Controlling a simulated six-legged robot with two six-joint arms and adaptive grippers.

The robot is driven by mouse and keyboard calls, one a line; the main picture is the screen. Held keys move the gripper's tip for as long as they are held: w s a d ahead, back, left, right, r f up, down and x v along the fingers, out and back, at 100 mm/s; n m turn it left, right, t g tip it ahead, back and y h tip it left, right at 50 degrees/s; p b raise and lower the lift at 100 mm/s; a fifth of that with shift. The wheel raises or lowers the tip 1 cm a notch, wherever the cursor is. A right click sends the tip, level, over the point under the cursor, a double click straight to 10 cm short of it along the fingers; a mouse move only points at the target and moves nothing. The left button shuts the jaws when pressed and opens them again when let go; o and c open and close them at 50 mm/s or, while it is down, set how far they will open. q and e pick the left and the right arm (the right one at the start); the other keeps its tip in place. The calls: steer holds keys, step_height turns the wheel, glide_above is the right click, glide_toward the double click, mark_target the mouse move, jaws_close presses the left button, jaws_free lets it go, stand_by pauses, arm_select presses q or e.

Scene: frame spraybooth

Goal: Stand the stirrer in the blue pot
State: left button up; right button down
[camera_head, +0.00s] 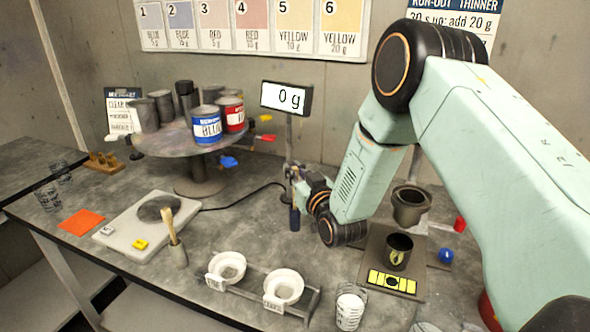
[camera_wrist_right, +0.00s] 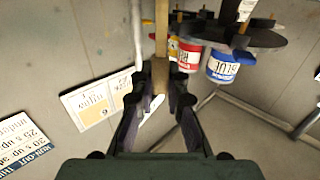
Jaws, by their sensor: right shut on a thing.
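My right gripper (camera_head: 294,190) is in front of the wall display, at the end of my arm from the right. In the right wrist view its dark fingers (camera_wrist_right: 160,90) are closed around a pale wooden stirrer (camera_wrist_right: 161,40), which runs up out of the top of the picture. In the head view the stirrer is small and hard to make out. The blue pot (camera_head: 207,127), a can with a blue label, stands on the round turntable to the left of the gripper. It also shows in the right wrist view (camera_wrist_right: 223,65), apart from the stirrer. My left gripper is not in view.
A red-labelled can (camera_head: 232,116) and several dark cans crowd the turntable (camera_head: 165,142). A brush in a grey cup (camera_head: 177,254), white bowls in a rack (camera_head: 313,299) and a dark pot (camera_head: 398,251) stand in front. The display (camera_head: 286,98) reads 0 g.

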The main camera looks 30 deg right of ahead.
steer(key=shift+w+d+f, duration=0.1)
steer(key=shift+w+f, duration=0.1)
steer(key=shift+f, duration=0.55)
steer(key=shift+s+r, duration=0.1)
steer(key=c, duration=1.7)
jaws_free()
steer(key=shift+s, duration=0.1)
steer(key=shift+c, duration=0.2)
steer(key=o, duration=0.5)
steer(key=shift+c, duration=0.2)
